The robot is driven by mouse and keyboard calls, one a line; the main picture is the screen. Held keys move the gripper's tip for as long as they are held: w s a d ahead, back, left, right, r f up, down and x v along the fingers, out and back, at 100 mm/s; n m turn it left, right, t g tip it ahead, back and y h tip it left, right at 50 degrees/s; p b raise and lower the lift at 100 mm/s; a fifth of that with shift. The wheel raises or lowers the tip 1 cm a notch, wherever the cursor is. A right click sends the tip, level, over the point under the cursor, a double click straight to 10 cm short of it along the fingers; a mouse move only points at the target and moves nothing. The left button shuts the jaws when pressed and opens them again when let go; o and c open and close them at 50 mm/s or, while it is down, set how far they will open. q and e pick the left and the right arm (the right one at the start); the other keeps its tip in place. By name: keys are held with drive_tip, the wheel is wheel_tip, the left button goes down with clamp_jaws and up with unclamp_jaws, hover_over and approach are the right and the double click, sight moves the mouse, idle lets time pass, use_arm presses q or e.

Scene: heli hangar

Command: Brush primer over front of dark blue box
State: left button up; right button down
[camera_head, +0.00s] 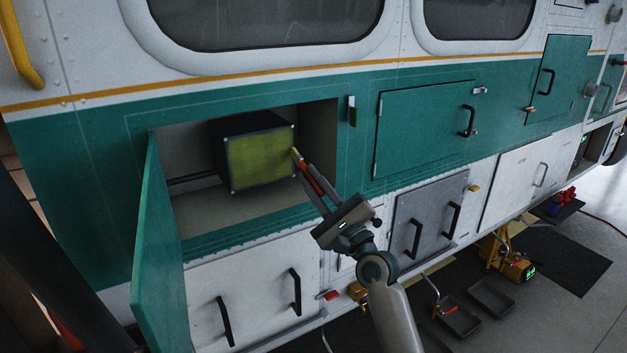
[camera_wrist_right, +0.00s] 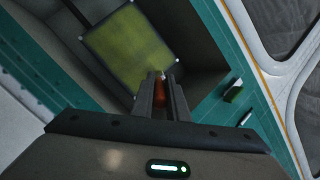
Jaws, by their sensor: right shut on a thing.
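The dark blue box (camera_head: 215,150) sits inside an open compartment in the helicopter's side. Its front face (camera_head: 258,160) is covered in yellow-green, and dark corners with small pale dots show around it. The front also shows in the right wrist view (camera_wrist_right: 130,45). My right gripper (camera_head: 317,184) is shut on a brush with a red-orange handle (camera_head: 308,172). The brush's yellowish tip (camera_head: 296,155) is at the right edge of the front face; whether it touches cannot be told. The brush handle shows between the fingers in the right wrist view (camera_wrist_right: 160,92). My left gripper is not in view.
The open green compartment door (camera_head: 160,255) hangs at the left of the opening. The compartment's right wall and frame (camera_head: 320,145) are close to my right gripper. Trays (camera_head: 465,312) and a yellow device (camera_head: 510,262) stand on the floor at the right.

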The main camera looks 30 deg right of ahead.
drive_tip(key=shift+a, duration=1.85)
drive_tip(key=shift+a, duration=0.1)
drive_tip(key=shift+s+a, duration=0.2)
drive_tip(key=shift+a, duration=1.65)
drive_tip(key=shift+a, duration=1.95)
drive_tip(key=shift+a, duration=0.1)
